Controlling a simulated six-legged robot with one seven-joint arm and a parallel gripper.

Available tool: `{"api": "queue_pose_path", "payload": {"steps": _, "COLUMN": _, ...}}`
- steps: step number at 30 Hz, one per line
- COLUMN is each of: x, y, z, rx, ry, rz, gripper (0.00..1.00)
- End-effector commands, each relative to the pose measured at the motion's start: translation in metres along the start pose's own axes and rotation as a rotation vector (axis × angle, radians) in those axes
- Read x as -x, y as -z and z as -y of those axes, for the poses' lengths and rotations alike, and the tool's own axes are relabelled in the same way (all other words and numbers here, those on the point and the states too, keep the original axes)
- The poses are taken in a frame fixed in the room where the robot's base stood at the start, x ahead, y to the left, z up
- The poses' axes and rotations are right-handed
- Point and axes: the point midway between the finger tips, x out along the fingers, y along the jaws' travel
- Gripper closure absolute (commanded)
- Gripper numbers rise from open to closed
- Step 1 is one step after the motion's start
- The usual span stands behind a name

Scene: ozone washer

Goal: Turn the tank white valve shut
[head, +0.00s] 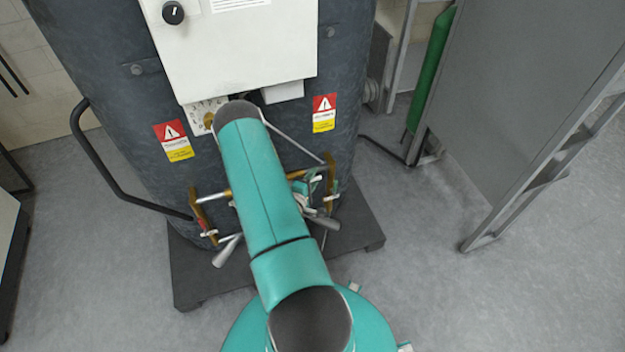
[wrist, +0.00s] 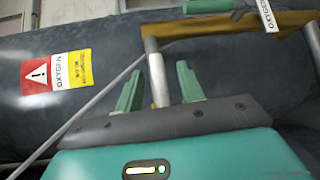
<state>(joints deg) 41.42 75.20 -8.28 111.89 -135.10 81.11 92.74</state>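The tank (head: 90,60) is a large dark cylinder with brass-coloured brackets and pipework low on its front. A pale grey lever (head: 228,250) angles down at the left of the pipework. Another pale lever (head: 322,221) shows at the right; I cannot tell which part is the white valve. My gripper (head: 305,185) is at the right side of the pipework, partly hidden by my arm. In the wrist view my gripper (wrist: 161,70) is open, its green fingers either side of a pale metal rod (wrist: 158,78), with visible gaps. The rod meets a brass bar (wrist: 225,25).
A white box (head: 235,50) with a black knob is on the tank front. A black curved rail (head: 110,175) sticks out at left. A grey panel frame (head: 530,110) and green cylinder (head: 430,70) stand at right. Grey floor (head: 420,270) is clear at lower right.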

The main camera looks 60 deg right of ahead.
Motion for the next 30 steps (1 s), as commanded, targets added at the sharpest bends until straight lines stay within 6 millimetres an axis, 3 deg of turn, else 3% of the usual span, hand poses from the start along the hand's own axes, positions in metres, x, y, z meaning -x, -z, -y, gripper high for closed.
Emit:
{"api": "queue_pose_path", "payload": {"steps": 4, "x": 0.0003, "y": 0.0, "z": 0.0001, "rx": 0.0, "ry": 0.0, "rz": 0.0, "gripper": 0.62}}
{"api": "queue_pose_path", "payload": {"steps": 10, "x": 0.0005, "y": 0.0001, "z": 0.0, "rx": 0.0, "ry": 0.0, "rz": 0.0, "gripper": 0.99}}
{"api": "queue_pose_path", "payload": {"steps": 30, "x": 0.0019, "y": -0.0007, "z": -0.0068, "rx": 0.093, "ry": -0.093, "rz": 0.028, "gripper": 1.0}}
